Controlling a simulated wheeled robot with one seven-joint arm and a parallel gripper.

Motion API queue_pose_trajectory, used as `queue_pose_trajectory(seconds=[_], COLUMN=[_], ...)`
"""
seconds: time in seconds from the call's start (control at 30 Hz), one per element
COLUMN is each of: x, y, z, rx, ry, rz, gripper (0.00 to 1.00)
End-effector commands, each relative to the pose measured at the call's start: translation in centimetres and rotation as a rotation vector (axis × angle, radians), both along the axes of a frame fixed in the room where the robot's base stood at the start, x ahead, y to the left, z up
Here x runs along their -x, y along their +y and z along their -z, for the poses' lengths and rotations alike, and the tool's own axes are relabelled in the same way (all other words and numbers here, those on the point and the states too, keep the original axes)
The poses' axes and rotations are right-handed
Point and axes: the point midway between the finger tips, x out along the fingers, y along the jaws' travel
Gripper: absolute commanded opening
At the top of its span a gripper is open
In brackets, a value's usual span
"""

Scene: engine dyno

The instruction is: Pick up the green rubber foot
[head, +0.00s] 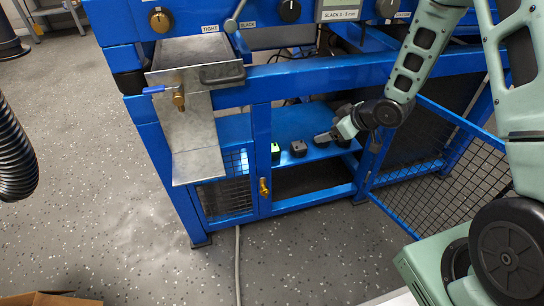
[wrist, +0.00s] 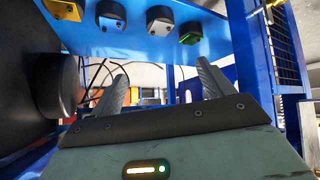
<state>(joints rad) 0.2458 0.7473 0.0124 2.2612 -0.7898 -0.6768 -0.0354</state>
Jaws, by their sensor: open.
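The green rubber foot, a black block with a green face, sits at the left end of a row on the blue shelf inside the bench frame in the head view (head: 276,153). In the wrist view, where the shelf fills the top of the picture, the foot (wrist: 190,34) is at the right end of the row. My gripper (head: 324,138) reaches in at the right part of the shelf, to the right of the foot and apart from it. In the wrist view my gripper (wrist: 163,82) is open, with nothing between its fingers.
A large black cylinder (wrist: 55,85) is at left in the wrist view. Blue posts (head: 262,150) and the open mesh door (head: 430,175) flank the opening.

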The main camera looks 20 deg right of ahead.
Motion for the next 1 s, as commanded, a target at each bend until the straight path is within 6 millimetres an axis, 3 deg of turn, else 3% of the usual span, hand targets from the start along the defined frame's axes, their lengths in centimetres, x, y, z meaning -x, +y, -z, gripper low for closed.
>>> queue_pose_trajectory(seconds=[0.03,0.13,0.47,1.0], x=[0.0,0.0,0.4,-6.0], y=[0.3,1.3,3.7,9.9], z=[1.8,3.7,6.2,11.2], rx=[-0.041,-0.13,-0.276,-0.274], ry=[-0.02,-0.078,-0.162,-0.162], rz=[-0.039,-0.122,-0.231,-0.23], gripper=[0.8,0.8,0.8,0.8])
